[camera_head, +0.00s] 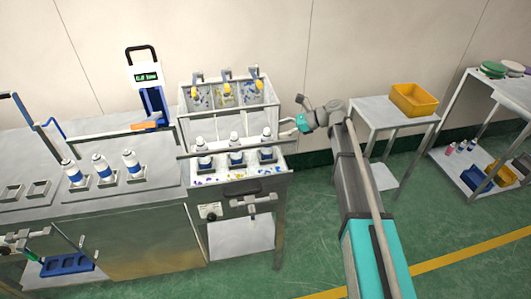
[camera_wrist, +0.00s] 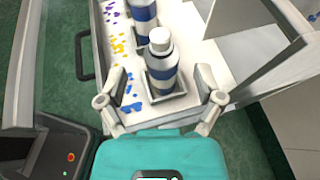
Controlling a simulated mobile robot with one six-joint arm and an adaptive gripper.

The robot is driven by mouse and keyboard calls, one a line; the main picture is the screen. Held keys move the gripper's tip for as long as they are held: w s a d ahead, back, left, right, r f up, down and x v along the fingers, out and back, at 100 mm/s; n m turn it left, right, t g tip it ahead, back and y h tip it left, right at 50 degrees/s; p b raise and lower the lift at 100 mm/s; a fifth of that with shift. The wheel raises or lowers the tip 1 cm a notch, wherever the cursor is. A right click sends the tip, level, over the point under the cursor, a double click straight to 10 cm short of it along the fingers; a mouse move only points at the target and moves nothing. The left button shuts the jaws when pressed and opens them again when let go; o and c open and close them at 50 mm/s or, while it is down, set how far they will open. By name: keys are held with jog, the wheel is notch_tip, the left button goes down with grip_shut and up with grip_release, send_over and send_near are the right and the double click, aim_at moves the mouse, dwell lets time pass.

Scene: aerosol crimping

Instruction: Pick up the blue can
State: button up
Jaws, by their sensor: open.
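In the wrist view a white can with a blue band (camera_wrist: 161,65) stands upright in a square metal holder, between and just beyond my gripper's fingers. My gripper (camera_wrist: 160,100) is open and empty, with one finger on each side of the holder. In the head view this looks like the rightmost can (camera_head: 266,146) in the row on the paint-spotted station. My gripper (camera_head: 300,124) is to its right there, apart from it. Two more such cans, the middle one (camera_head: 236,150) and the left one (camera_head: 204,154), stand in holders beside it.
A yellow bin (camera_head: 413,99) sits on a side table to the right. Green floor is open at lower right.

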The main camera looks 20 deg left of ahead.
aim_at(270, 132)
jog(key=shift+a+f, duration=0.1)
jog(key=shift+a, duration=0.1)
jog(key=shift+b+x, duration=1)
jog(key=shift+x, duration=1.65)
jog(key=shift+s, duration=0.1)
grip_shut()
